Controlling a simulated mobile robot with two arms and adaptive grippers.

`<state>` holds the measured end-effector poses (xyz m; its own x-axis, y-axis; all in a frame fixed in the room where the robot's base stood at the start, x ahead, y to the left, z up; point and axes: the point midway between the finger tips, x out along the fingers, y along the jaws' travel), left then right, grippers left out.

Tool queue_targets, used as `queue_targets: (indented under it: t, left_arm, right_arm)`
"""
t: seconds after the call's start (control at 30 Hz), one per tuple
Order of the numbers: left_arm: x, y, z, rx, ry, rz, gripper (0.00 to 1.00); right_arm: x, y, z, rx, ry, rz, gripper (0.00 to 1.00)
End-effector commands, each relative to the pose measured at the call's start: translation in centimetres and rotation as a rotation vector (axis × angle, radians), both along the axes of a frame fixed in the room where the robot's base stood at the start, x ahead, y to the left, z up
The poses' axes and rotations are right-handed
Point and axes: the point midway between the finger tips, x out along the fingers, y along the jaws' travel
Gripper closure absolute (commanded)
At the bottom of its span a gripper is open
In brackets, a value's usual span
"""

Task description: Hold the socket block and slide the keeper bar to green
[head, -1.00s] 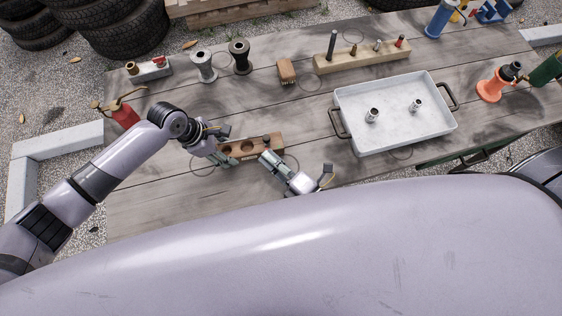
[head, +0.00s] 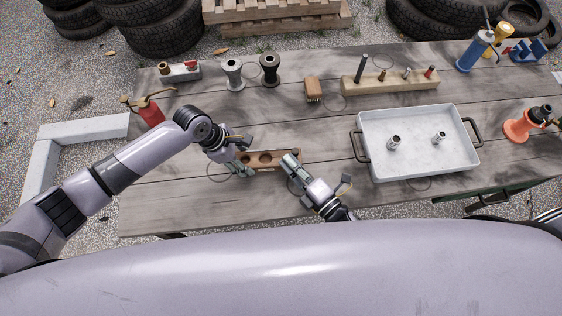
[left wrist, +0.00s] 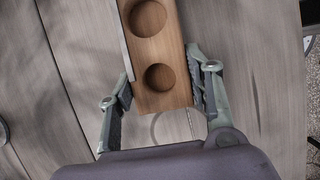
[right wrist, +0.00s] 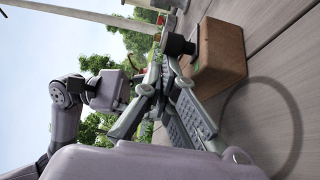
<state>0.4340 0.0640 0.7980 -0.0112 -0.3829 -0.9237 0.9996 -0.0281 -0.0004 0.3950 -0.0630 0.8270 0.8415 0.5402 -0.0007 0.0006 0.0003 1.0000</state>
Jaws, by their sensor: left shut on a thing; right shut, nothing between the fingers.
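The wooden socket block (head: 263,160) lies on the table with round holes in its top. My left gripper (head: 243,165) is shut on its left end. In the left wrist view, the fingers (left wrist: 163,85) straddle the block (left wrist: 158,98) across its width, beside the smaller hole. A thin pale strip, perhaps the keeper bar (left wrist: 122,38), runs along one long edge. My right gripper (head: 288,158) is shut and empty at the block's right end. In the right wrist view, its fingers (right wrist: 162,62) are close beside a black knob (right wrist: 179,45) and the block's end (right wrist: 220,58); contact is unclear.
A white tray (head: 371,148) with two metal sockets stands to the right. A red oil can (head: 151,112) stands left. The table's front middle is clear.

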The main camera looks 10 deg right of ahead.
Motion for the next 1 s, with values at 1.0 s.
queue_targets:
  t: [1.0]
  left_arm:
    - [0.0, 0.0, 0.0, 0.0, 0.0, -0.001, 0.9]
  right_arm:
    - [-8.3, -5.4, 0.0, 0.001, 0.001, -0.001, 1.0]
